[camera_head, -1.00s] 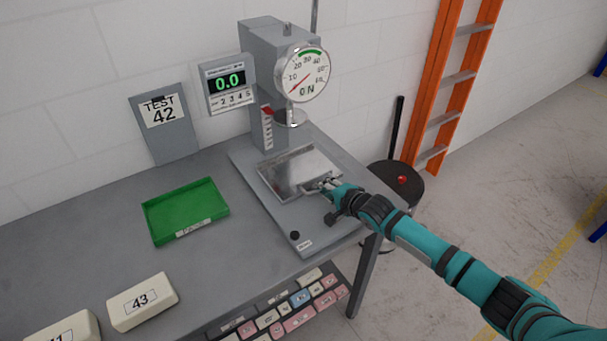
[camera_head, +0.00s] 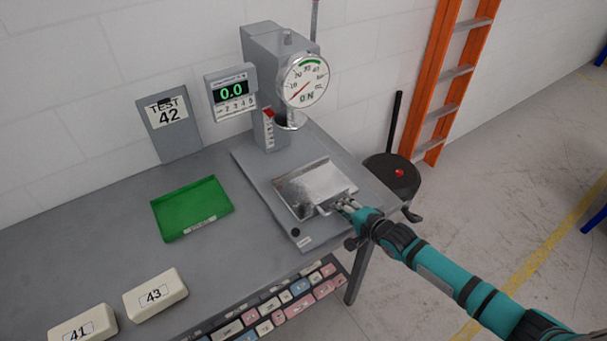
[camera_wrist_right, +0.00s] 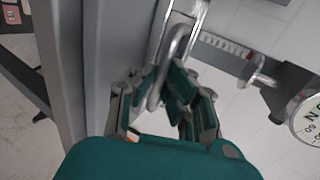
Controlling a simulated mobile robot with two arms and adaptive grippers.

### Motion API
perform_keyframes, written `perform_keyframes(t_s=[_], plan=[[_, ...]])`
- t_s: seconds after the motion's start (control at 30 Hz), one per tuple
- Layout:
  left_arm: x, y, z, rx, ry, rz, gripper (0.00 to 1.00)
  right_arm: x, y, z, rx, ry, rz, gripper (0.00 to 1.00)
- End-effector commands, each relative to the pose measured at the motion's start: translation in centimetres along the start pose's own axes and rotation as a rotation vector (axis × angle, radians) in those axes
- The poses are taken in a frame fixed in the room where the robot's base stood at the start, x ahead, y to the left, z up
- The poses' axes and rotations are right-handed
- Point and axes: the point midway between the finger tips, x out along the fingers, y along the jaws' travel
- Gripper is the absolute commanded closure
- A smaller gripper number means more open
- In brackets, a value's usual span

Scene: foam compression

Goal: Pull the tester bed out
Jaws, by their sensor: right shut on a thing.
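The tester bed (camera_head: 312,184) is a shiny metal plate on the grey base of the tester (camera_head: 258,178). It sits forward of the round press plate (camera_head: 291,122), toward the base's front. My right gripper (camera_head: 338,207) is shut on the bed's handle at its front edge. In the right wrist view the gripper (camera_wrist_right: 158,95) has its fingers around the curved metal handle (camera_wrist_right: 178,50). The display (camera_head: 231,92) reads 0.0 and the dial gauge (camera_head: 304,81) stands above. My left gripper is not in view.
A green tray (camera_head: 192,208) lies on the grey table, left of the tester. Foam blocks marked 43 (camera_head: 155,294) and 41 (camera_head: 83,325) lie at the front left. A TEST 42 board (camera_head: 168,116) leans at the wall. A black stool (camera_head: 392,178) and an orange ladder (camera_head: 455,75) stand to the right.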

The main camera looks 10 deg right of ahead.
Motion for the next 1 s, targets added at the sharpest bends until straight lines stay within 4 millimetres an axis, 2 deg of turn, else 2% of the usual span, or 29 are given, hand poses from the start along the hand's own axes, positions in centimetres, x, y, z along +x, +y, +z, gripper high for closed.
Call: perform_keyframes(t_s=[0.27,0.5,0.53,0.77,1.0], plan=[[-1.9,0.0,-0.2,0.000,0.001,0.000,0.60,-2.5,1.2,0.1,0.002,-0.001,0.007,1.00],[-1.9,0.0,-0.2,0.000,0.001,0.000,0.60,-4.2,2.3,0.1,0.002,-0.001,0.006,1.00],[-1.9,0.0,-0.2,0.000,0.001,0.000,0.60,-4.1,2.2,0.0,0.002,0.000,0.004,0.89],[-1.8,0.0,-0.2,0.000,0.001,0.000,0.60,-4.0,2.1,0.0,0.001,0.000,0.002,0.59],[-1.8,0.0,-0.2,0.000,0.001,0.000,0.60,-4.0,2.0,0.0,0.001,0.000,0.001,0.58]])
